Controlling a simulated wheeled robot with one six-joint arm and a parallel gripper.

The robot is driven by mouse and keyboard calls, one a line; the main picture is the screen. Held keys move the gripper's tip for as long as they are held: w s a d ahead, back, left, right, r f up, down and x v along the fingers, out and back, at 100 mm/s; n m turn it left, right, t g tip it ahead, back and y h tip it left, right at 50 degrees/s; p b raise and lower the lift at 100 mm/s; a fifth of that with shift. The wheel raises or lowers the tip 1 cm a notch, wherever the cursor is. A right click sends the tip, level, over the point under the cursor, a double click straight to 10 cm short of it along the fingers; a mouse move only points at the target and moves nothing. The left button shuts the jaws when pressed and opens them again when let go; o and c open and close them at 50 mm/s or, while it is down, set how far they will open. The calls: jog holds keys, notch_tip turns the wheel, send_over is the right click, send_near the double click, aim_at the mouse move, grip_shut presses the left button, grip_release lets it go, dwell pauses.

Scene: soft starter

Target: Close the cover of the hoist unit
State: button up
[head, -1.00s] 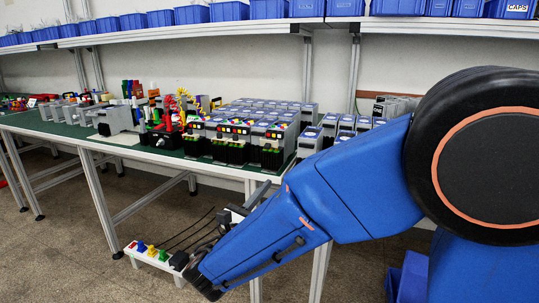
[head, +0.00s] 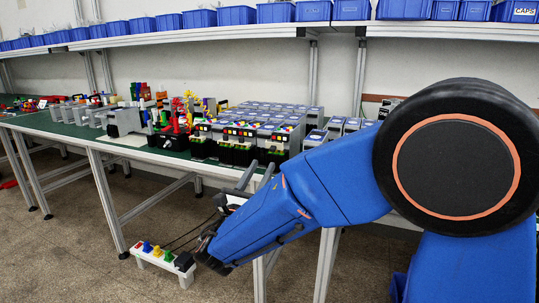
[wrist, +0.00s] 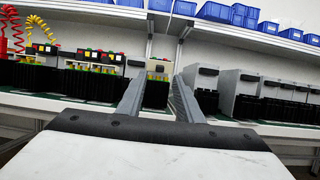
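My gripper (head: 248,178) is raised at the table's front edge, with its two grey fingers pointing up toward the table. The wrist view shows the fingers (wrist: 155,95) spread apart with nothing between them. Beyond the gap stands a unit with a black front (wrist: 155,94), apart from the fingers. Several grey units with black fronts (head: 241,143) stand in rows on the table; coloured parts show on top of them. I cannot tell which unit is the hoist unit or make out its cover.
The table's front edge (head: 110,147) runs below the units. Blue bins (head: 271,13) line the shelf above. Red and yellow coiled hoses (wrist: 38,27) stand at left in the wrist view. A white block with coloured knobs (head: 160,258) is low beside my arm.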

aim_at(272, 150)
jog(key=x, duration=0.7)
jog(key=shift+w+d+r, duration=0.1)
jog(key=shift+w, duration=0.05)
grip_shut()
